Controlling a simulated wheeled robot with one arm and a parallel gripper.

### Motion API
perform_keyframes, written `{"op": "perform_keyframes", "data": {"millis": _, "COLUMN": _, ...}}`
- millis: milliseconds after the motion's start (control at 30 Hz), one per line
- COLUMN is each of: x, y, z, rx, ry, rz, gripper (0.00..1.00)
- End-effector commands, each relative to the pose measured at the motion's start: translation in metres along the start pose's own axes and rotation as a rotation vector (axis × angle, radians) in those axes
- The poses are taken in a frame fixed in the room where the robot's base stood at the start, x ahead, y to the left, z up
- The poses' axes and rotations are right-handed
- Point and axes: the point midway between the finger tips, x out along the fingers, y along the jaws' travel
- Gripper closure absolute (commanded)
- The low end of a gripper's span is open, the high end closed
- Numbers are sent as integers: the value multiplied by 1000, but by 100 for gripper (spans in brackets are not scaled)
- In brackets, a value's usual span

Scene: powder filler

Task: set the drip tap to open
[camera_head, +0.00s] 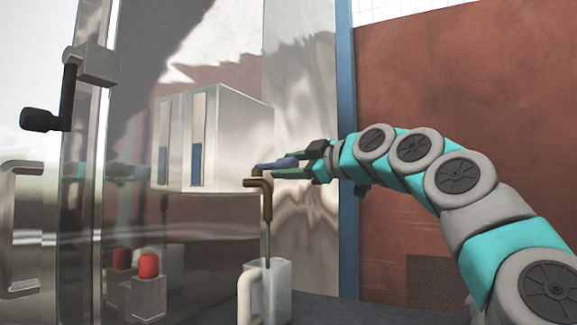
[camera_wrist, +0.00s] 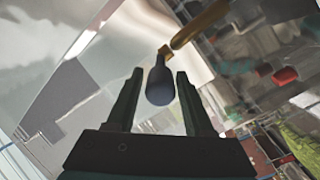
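The drip tap (camera_head: 262,184) is a brass fitting with a downward spout, below and in front of a box on the shiny machine wall. Its blue lever (camera_head: 276,163) points right, toward my gripper (camera_head: 304,161). In the wrist view the blue lever's rounded end (camera_wrist: 160,88) lies between the two dark fingers of my gripper (camera_wrist: 160,74). A gap shows on both sides of the lever, so my gripper is open around it. The brass part (camera_wrist: 198,25) shows beyond the fingertips. A thin dark line runs down from the spout; I cannot tell whether it is liquid.
A jug (camera_head: 277,287) with a pale handle stands under the spout. A pale box (camera_head: 232,140) with a blue gauge strip is above left. A red button (camera_head: 149,265) sits on a small box, lower left. A black-handled door latch (camera_head: 68,95) is far left.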

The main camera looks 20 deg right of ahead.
Motion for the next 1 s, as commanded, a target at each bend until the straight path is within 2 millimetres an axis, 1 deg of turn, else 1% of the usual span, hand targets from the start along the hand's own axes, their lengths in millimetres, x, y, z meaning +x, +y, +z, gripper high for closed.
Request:
{"op": "perform_keyframes", "data": {"millis": 167, "x": 0, "y": 0, "z": 0, "rx": 0, "ry": 0, "rz": 0, "gripper": 48}}
{"op": "perform_keyframes", "data": {"millis": 267, "x": -4, "y": 0, "z": 0, "rx": 0, "ry": 1, "rz": 0, "gripper": 48}}
{"op": "perform_keyframes", "data": {"millis": 367, "x": -14, "y": 0, "z": 0, "rx": 0, "ry": 2, "rz": 2, "gripper": 48}}
{"op": "perform_keyframes", "data": {"millis": 467, "x": -28, "y": 0, "z": 0, "rx": -1, "ry": 2, "rz": 3, "gripper": 48}}
{"op": "perform_keyframes", "data": {"millis": 733, "x": -71, "y": 0, "z": 1, "rx": -1, "ry": 0, "rz": 2, "gripper": 48}}
{"op": "perform_keyframes", "data": {"millis": 833, "x": -78, "y": 0, "z": 0, "rx": 0, "ry": 0, "rz": 2, "gripper": 48}}
{"op": "perform_keyframes", "data": {"millis": 1000, "x": -79, "y": 0, "z": 0, "rx": 0, "ry": 0, "rz": 0, "gripper": 48}}
